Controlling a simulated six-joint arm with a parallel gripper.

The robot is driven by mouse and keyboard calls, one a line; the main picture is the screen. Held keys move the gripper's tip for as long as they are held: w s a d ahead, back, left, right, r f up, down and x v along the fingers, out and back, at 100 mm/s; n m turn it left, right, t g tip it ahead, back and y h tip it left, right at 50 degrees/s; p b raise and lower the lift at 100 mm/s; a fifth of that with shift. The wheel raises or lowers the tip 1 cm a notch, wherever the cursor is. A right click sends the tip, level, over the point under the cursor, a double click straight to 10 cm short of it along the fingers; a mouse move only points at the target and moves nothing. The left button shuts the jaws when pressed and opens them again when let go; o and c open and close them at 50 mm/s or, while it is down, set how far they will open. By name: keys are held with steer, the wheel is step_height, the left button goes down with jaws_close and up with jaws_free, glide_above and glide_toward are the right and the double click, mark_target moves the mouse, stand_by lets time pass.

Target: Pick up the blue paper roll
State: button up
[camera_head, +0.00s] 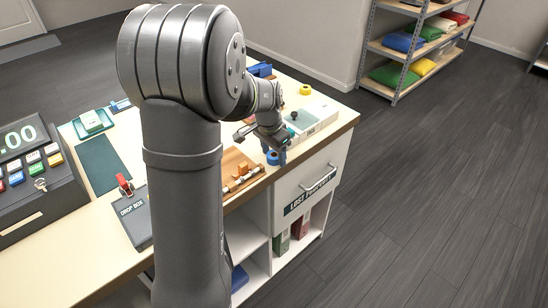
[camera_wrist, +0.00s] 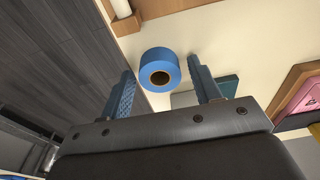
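The blue paper roll (camera_wrist: 152,64) has a dark core hole facing the wrist camera. It lies on the cream counter top (camera_wrist: 185,40). In the head view the roll (camera_head: 275,158) shows at the counter's front edge, just below my gripper (camera_head: 262,139). In the wrist view my gripper (camera_wrist: 164,78) is open, with one finger on each side of the roll and a visible gap on both sides. The fingers do not appear to touch it. Whether the roll is fully between the fingertips or slightly beyond them, I cannot tell.
A wooden tray (camera_head: 229,160) with rods and small blocks lies left of the roll. A pale box (camera_head: 318,115) and a yellow roll (camera_head: 305,90) lie behind. A black drop box (camera_head: 134,214) and a till (camera_head: 32,185) stand further left. The counter edge drops to the floor.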

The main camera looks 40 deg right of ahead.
steer(key=c, duration=0.7)
steer(key=shift+c, duration=0.2)
steer(key=shift+r, duration=0.15)
